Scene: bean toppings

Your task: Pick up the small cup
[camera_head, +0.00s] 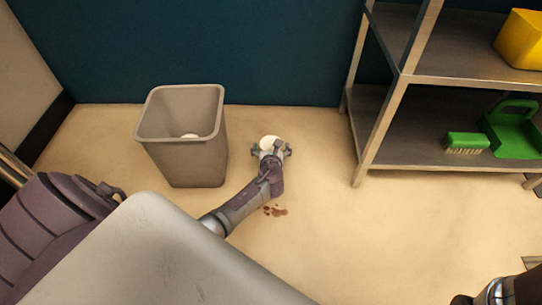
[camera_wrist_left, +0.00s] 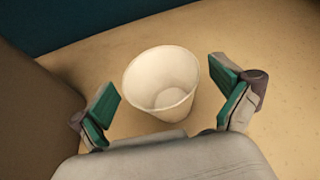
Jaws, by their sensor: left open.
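The small white cup (camera_head: 270,142) stands on the floor to the right of the grey bin. In the left wrist view the cup (camera_wrist_left: 161,84) is empty, with its round opening facing the camera. My left gripper (camera_head: 270,152) reaches down to it. In the wrist view the left gripper's (camera_wrist_left: 168,98) teal-padded fingers are spread wide, one on each side of the cup, with gaps between pads and cup. The cup's near lower part is hidden behind the gripper. My right gripper is not clearly seen.
A grey bin (camera_head: 182,160) with something white inside stands just left of my left gripper. A metal shelf (camera_head: 470,64) on the right holds a green brush (camera_head: 466,141), a green dustpan (camera_head: 512,128) and a yellow object (camera_head: 522,40). A brown stain (camera_head: 275,211) marks the floor.

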